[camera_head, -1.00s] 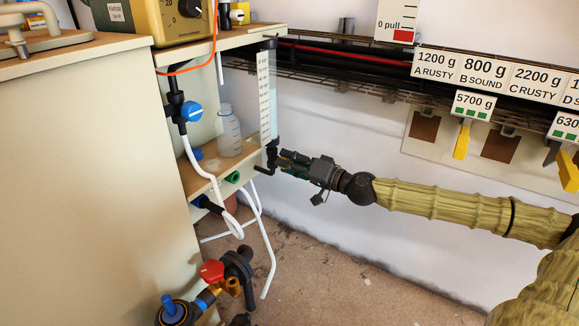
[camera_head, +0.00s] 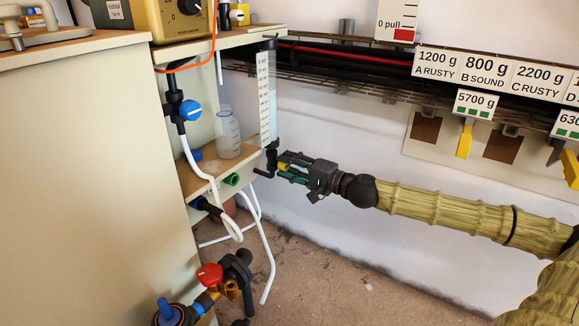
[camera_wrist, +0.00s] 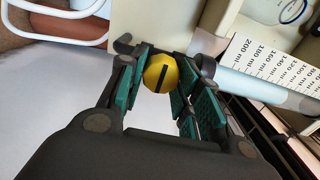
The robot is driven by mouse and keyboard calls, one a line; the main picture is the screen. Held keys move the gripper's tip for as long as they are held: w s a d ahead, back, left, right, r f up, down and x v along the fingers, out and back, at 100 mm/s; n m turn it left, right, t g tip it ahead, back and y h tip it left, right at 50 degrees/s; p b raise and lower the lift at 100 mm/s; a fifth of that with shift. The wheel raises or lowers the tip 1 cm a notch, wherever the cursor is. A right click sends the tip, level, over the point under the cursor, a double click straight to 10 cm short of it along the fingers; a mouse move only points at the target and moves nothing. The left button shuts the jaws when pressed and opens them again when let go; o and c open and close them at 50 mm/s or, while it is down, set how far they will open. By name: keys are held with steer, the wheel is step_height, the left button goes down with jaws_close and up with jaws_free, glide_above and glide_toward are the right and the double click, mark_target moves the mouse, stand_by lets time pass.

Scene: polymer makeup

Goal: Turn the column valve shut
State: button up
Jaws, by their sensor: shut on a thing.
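The column (camera_head: 270,95) is a clear upright tube with a white millilitre scale at the shelf's right edge; it also shows in the wrist view (camera_wrist: 228,84). Its dark valve body (camera_head: 271,158) sits at the lower end, with a black spout below. The valve's round yellow knob (camera_wrist: 160,73) has a black bar across its face, nearly upright and slightly tilted in the wrist view. My gripper (camera_head: 286,168) points left at the valve. Its green-padded fingers (camera_wrist: 158,84) are shut on the knob, one on each side. The pads partly hide the knob in the head view.
A plastic bottle (camera_head: 228,134) stands on the shelf left of the column. White hoses (camera_head: 267,250) hang below. A blue-knobbed valve (camera_head: 190,111) and red-handled valve (camera_head: 210,275) are farther left. The wall rack (camera_head: 350,80) runs above my arm. Floor below the gripper is clear.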

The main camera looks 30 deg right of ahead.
steer(key=shift+w+d, duration=0.1)
steer(key=shift+d, duration=0.05)
steer(key=o, duration=1)
steer(key=shift+s, duration=0.2)
steer(key=shift+v, duration=5.85)
